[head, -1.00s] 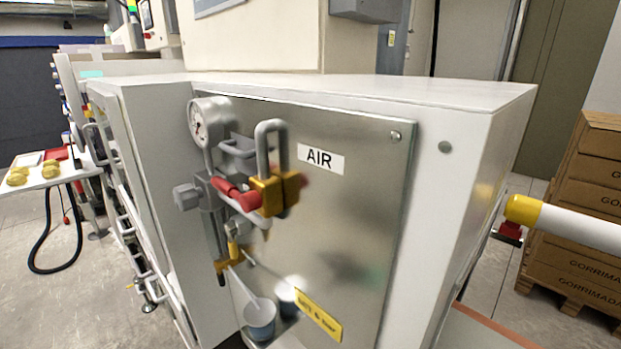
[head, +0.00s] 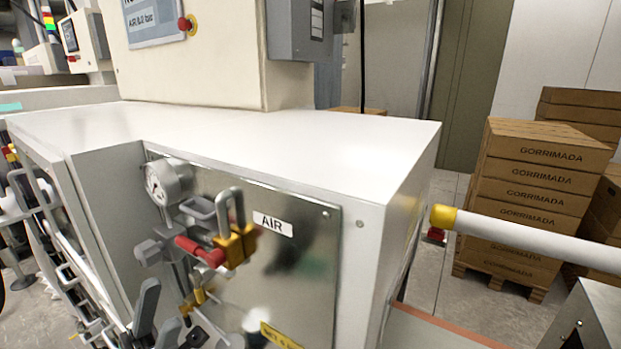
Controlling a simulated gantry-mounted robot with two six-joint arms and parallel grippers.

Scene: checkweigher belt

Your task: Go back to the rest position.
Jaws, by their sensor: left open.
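My left gripper (head: 160,308) shows at the bottom left in the head view. Its dark grey fingers are apart, with nothing seen held between them. It is in front of the white cabinet (head: 280,135), below the round gauge (head: 166,182) on the steel AIR panel (head: 300,265). A gap to the panel's fittings cannot be judged. The rest of the left arm is cut off by the lower edge. My right gripper is not in view.
A red valve handle and brass padlock (head: 235,246) stick out from the panel. A white bar with a yellow end (head: 530,237) reaches in from the right. Stacked cartons (head: 535,200) stand on a pallet behind it. A grey metal box (head: 590,315) is at the lower right.

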